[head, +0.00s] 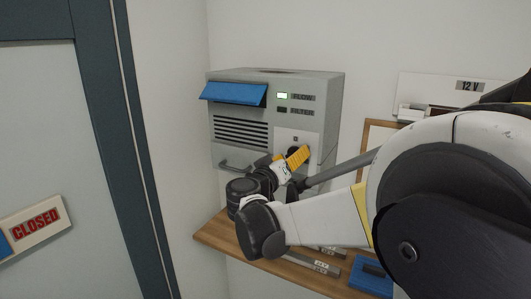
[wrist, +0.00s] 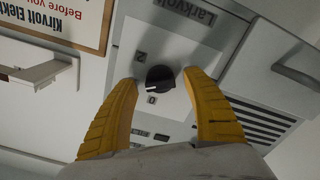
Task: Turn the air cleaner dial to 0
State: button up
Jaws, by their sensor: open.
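The air cleaner (head: 287,135) is a grey box with a blue flap, a vent grille and a lit FLOW indicator in the head view. Its dial (wrist: 160,78) is a round black knob with a pale pointer mark, seen in the wrist view. In the head view, the gripper (head: 291,158) largely covers the dial.
A wooden shelf (head: 213,236) runs below the air cleaner, with a blue item (head: 370,279) on it. The cleaner's handle (head: 236,168) juts out left of my gripper. A 12 V panel (head: 440,88) is at right. A door with a CLOSED sign (head: 36,229) is at left.

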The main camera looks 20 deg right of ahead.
jog(key=shift+w+d, duration=0.3)
jog(key=shift+d, duration=0.1)
jog(key=shift+a, duration=0.1)
jog(key=c, duration=1.2)
